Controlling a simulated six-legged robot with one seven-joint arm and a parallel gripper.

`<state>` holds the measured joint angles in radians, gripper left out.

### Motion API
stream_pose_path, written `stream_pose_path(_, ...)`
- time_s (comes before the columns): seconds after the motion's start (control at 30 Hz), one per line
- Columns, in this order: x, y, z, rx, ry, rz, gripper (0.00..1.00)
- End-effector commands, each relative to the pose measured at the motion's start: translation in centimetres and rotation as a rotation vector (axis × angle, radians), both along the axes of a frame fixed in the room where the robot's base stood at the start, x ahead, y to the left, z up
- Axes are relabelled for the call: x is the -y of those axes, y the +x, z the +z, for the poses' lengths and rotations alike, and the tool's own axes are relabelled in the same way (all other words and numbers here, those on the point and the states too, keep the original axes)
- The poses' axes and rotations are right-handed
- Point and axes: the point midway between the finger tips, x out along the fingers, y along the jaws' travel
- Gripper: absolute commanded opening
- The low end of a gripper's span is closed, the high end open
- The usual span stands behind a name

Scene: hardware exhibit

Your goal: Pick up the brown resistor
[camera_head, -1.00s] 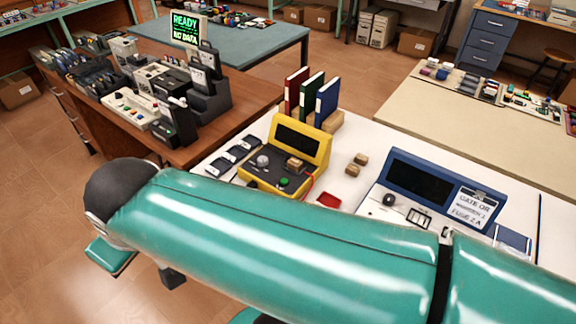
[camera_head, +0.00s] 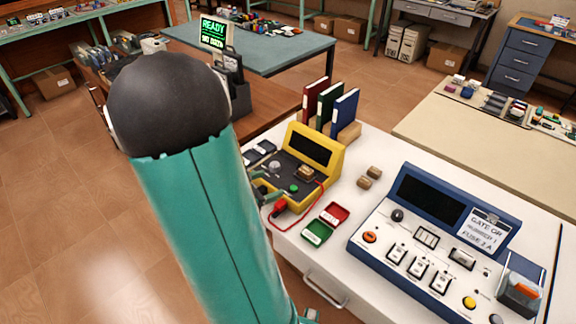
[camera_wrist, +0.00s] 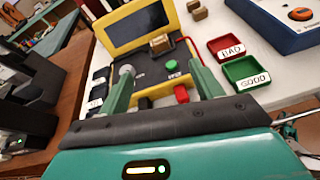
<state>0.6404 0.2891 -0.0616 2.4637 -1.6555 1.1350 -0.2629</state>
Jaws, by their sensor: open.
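A brown block-shaped part (camera_head: 305,172) sits on the dark panel of the yellow tester (camera_head: 333,160). It also shows in the wrist view (camera_wrist: 160,43). I cannot tell from markings which one is the brown resistor. My gripper (camera_wrist: 164,82) is open and empty, its green fingers apart over the tester's front, short of the block on it. My arm hides most of the gripper in the head view.
A red BAD tray (camera_wrist: 226,48) and a green GOOD tray (camera_wrist: 246,74) stand right of the tester. A red lead (camera_head: 281,208) runs along the tester's edge. A blue console (camera_head: 440,185) stands further right. Binders (camera_head: 330,105) stand behind.

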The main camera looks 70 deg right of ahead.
Motion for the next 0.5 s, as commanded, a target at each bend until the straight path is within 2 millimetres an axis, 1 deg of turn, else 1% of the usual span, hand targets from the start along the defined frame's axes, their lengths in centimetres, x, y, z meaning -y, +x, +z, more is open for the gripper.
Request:
stream_pose_path(0.03,0.9,-0.6,-1.0,-0.059,0.005,0.024,0.65)
stream_pose_path(0.17,2.3,-1.2,-2.2,-0.139,0.013,0.074,0.65)
stream_pose_path(0.33,4.0,-2.0,-2.9,-0.156,0.012,0.085,0.65)
stream_pose_path(0.5,6.9,-3.2,-3.9,-0.155,0.013,0.084,0.65)
